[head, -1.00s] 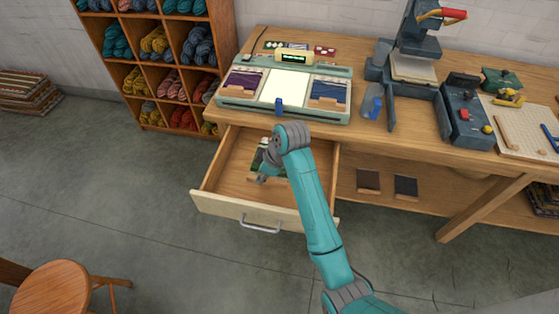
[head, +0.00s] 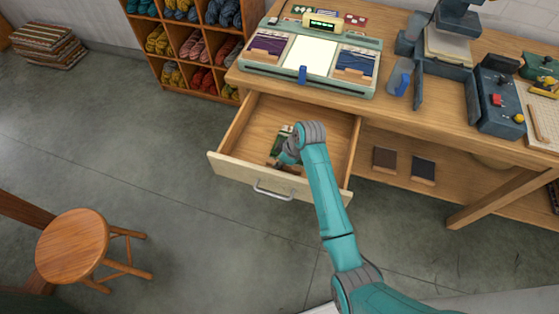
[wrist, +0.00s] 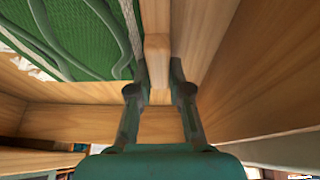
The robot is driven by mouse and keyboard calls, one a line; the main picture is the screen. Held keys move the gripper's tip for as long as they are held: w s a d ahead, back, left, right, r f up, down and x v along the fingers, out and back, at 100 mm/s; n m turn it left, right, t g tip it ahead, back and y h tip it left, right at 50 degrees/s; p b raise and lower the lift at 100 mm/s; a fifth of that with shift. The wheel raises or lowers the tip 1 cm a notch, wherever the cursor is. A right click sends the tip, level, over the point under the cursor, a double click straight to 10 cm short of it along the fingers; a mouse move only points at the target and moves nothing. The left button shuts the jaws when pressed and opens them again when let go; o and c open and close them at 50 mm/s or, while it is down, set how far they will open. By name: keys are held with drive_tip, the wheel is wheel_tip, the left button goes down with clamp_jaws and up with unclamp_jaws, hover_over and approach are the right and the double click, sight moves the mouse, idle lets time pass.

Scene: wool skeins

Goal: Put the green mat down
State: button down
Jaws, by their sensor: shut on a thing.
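The green mat (head: 283,138) is in the open drawer (head: 240,130), partly hidden behind my arm and gripper. In the wrist view the mat (wrist: 75,40) fills the upper left, with darker green curved lines and a pale edge. My gripper (head: 280,166) is low inside the drawer. In the wrist view my gripper (wrist: 158,90) has its fingers on either side of a small wooden piece (wrist: 157,60) at the mat's edge, and is shut on it. I cannot tell whether the mat touches the drawer floor.
The workbench (head: 440,130) above the drawer carries a pale green device (head: 310,60) and a dark press (head: 450,45). Two small dark panels lie on the lower shelf. A wooden stool (head: 72,245) stands on the floor at left. The yarn shelf (head: 190,45) stands behind.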

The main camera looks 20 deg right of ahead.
drive_tip(key=c, duration=1.1)
unclamp_jaws()
drive_tip(key=v, duration=1.2)
drive_tip(key=shift+w+r, duration=0.1)
